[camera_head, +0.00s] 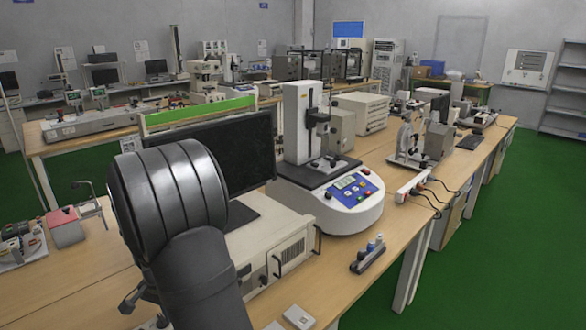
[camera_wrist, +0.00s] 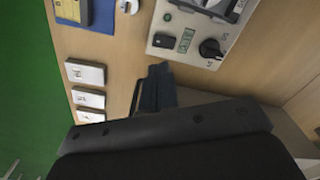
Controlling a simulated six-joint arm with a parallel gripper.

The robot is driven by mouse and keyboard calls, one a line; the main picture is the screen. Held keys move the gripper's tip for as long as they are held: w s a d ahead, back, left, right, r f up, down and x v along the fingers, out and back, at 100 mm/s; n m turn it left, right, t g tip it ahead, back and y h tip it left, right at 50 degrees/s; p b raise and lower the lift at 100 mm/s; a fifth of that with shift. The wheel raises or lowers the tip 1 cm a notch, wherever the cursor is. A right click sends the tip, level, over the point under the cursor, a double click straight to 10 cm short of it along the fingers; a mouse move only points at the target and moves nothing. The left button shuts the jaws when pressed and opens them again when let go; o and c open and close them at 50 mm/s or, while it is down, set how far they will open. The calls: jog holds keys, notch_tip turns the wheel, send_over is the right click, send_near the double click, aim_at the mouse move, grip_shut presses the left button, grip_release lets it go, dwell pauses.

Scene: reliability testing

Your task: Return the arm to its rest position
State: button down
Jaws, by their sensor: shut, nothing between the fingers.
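My gripper (camera_wrist: 156,84) shows in the wrist view as dark fingers held together above the wooden bench top (camera_wrist: 115,50), with nothing between them. In the head view my dark grey arm stands large in the left foreground. It hides most of the gripper there, and I cannot make out the fingertips. No marker of a rest position shows in either view.
In the wrist view, small white switch boxes (camera_wrist: 86,73) lie left of the fingers and a control panel (camera_wrist: 205,30) with a black knob lies beyond. In the head view, a tester (camera_head: 330,195) and a monitor (camera_head: 235,150) stand beside my arm. Green floor (camera_head: 500,240) is clear at right.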

jog(key=w+a+m+g+h, duration=0.2)
jog(key=w+a+m, duration=0.4)
jog(key=shift+w+f, duration=0.2)
jog(key=shift+f, duration=0.05)
dwell(0.3)
jog(key=shift+s, duration=0.1)
jog(key=s+d+n, duration=0.2)
jog(key=s+d+f+n+t+y, duration=0.1)
jog(key=s+d+n, duration=0.1)
jog(key=s+d+f+n+t+y, duration=0.1)
jog(key=s+d+n, duration=0.1)
jog(key=shift+s+f, duration=0.1)
jog(key=shift+f, duration=0.7)
jog(key=shift+r, duration=0.15)
dwell(0.4)
